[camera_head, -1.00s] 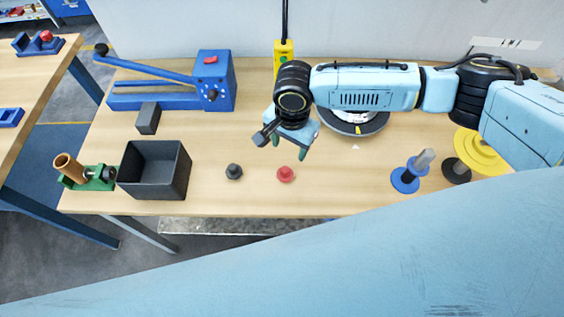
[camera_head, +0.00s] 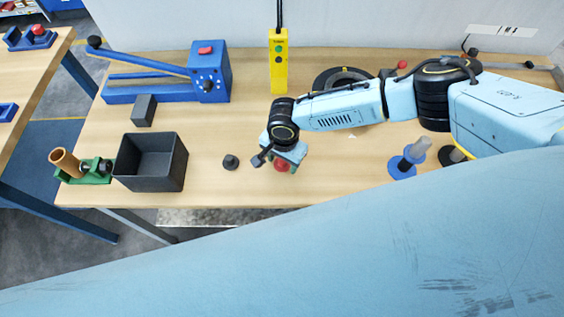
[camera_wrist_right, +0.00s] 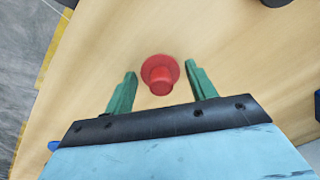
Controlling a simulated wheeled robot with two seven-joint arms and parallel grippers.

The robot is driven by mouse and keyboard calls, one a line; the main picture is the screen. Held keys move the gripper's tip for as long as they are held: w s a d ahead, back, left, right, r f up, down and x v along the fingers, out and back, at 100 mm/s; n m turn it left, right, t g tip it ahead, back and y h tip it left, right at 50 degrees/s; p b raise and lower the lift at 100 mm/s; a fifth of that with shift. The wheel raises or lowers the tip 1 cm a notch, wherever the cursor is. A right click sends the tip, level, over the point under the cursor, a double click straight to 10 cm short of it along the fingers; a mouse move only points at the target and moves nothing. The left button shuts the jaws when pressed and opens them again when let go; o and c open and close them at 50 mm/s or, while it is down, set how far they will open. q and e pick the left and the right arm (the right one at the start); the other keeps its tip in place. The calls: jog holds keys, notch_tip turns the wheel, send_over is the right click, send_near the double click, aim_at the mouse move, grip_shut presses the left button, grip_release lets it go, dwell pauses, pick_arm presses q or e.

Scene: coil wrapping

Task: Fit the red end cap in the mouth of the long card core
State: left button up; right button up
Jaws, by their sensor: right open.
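The red end cap (camera_head: 281,168) sits on the bench, partly hidden under my right gripper (camera_head: 276,160) in the head view. In the right wrist view the cap (camera_wrist_right: 160,73) is a flanged disc with a raised knob. The open green fingers of the right gripper (camera_wrist_right: 160,76) stand on either side of it, with a visible gap on each side. A brown card core (camera_head: 64,161) leans tilted in a green holder (camera_head: 95,179) at the bench's left front. The inside of its mouth is not clear. My left gripper is out of view.
A black open bin (camera_head: 126,178) stands right of the core's holder. A dark cap (camera_head: 230,162) sits left of the red one. A blue lever press (camera_head: 208,72) and yellow control box (camera_head: 279,62) stand behind. A blue spindle (camera_head: 402,167) is at right.

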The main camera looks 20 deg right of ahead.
jog(key=c, duration=0.8)
